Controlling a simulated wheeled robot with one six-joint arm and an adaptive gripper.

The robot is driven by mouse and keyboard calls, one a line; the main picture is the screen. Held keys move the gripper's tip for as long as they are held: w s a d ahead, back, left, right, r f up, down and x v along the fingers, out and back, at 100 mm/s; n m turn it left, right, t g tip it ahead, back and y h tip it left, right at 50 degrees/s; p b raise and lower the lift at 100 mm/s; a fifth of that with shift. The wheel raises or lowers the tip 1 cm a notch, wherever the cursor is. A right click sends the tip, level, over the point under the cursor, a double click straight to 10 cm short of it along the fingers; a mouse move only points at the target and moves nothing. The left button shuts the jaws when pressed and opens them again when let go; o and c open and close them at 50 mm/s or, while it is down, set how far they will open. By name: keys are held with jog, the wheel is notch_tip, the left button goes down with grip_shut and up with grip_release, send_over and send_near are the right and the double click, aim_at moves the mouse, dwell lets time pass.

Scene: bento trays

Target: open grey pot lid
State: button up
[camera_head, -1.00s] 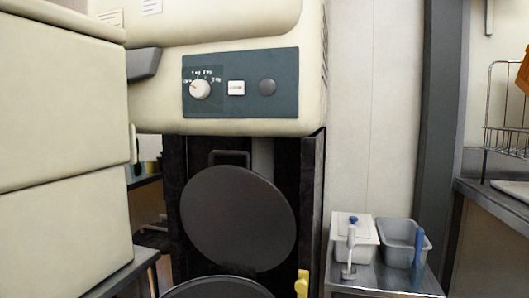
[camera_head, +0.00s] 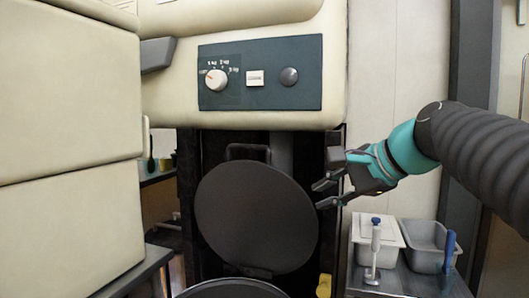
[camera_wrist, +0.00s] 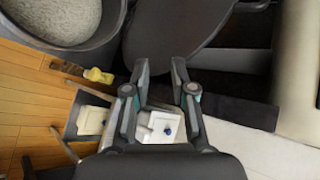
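The dark grey round pot lid (camera_head: 257,218) stands raised, nearly upright on its hinge, with a handle (camera_head: 247,152) at its top. The pot's rim (camera_head: 232,289) shows below it at the bottom edge. In the wrist view the lid (camera_wrist: 180,32) is at the top, and the open pot (camera_wrist: 98,36) at upper left holds a pale grainy content. My gripper (camera_head: 319,194) is at the lid's right side in the head view; whether it touches the lid cannot be told. Its fingers are apart with nothing between them, also in the wrist view (camera_wrist: 160,69).
A cream machine with a dark control panel (camera_head: 305,55) hangs above the lid. Cream drawers (camera_head: 70,100) stand at left. A metal side table (camera_head: 400,284) at lower right bears a white-lidded container (camera_head: 388,231) and a grey one (camera_head: 425,263). A yellow part (camera_head: 324,286) sits beside the pot.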

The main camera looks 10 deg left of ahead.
aim_at(243, 147)
jog(key=w+a+r+m+g+y, duration=0.1)
jog(key=w+a+r+m+y, duration=0.3)
jog(key=a+r, duration=0.5)
jog(key=shift+n+y, duration=0.4)
jog(key=shift+n, duration=0.2)
jog(key=x, duration=0.4)
jog(key=w+x, duration=0.1)
jog(key=x, duration=0.3)
jog(key=r+b+x, duration=0.1)
jog(key=x, duration=0.3)
jog(key=shift+w, duration=0.2)
jog(key=shift+d, duration=0.1)
grip_shut()
